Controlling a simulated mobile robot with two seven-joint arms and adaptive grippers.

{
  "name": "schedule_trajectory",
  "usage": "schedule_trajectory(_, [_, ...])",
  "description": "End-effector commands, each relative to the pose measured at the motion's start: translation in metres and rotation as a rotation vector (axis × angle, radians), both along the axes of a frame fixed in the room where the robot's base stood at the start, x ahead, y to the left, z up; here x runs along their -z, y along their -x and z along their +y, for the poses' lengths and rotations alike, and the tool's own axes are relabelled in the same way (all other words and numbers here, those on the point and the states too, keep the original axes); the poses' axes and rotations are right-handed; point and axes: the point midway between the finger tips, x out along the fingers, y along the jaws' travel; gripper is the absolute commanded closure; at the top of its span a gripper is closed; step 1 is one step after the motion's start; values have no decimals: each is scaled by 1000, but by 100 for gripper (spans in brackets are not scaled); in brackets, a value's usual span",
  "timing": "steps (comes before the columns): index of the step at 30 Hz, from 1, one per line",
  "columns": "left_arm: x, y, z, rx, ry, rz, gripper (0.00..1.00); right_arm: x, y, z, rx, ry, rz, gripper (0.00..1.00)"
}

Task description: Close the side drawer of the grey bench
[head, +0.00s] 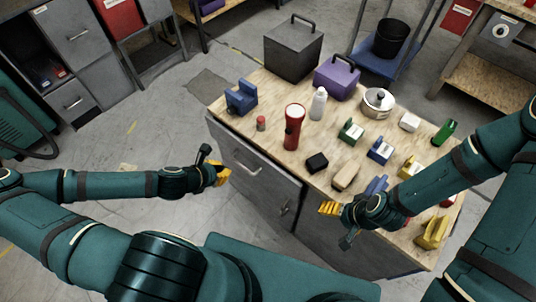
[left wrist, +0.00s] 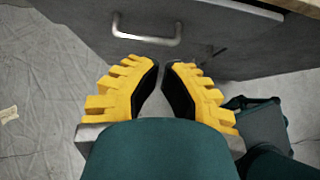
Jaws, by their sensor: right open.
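The grey bench (head: 345,238) has a wooden top and stands at centre right. Its side drawer (head: 277,183) is on the side facing left, with a metal handle (head: 247,163). The drawer front lies close under the top's edge; I cannot tell how far out it is. The handle also shows in the left wrist view (left wrist: 148,38). My left gripper (head: 222,174) is beside the drawer front, left of the handle and apart from it. Its yellow fingers (left wrist: 161,66) nearly meet at the tips, with nothing between. My right gripper (head: 328,208) is open, near the bench's front edge.
The bench top holds a red flashlight (head: 293,127), a white bottle (head: 318,104), a pot (head: 378,101), a purple box (head: 337,77), a grey box (head: 293,50) and several small items. Grey cabinets (head: 75,50) stand at upper left. The floor left of the bench is clear.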

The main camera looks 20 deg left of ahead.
Motion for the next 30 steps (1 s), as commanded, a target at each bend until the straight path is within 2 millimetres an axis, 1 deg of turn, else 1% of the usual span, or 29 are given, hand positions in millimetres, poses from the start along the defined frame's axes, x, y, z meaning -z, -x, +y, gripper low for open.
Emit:
schedule_trajectory(3, [0, 2, 0, -14, 1, -7, 100, 1, 0, 0, -1, -1, 0, 14])
schedule_trajectory(8, [13, -11, -6, -10, 2, -8, 100, 7, -1, 0, -1, 0, -3, 14])
schedule_trajectory(21, [71, -68, -30, -10, 1, -6, 100, 32, -6, 0, 2, 2, -14, 14])
schedule_trajectory(24, [68, -82, -36, -7, 0, -7, 100, 34, -6, -1, 3, 2, -16, 14])
schedule_trajectory(27, [67, -92, -39, -9, 0, -7, 100, 36, -7, -1, 3, 2, -17, 14])
schedule_trajectory(30, [67, -98, -42, -11, 0, -5, 100, 37, -7, -1, 4, 4, -18, 14])
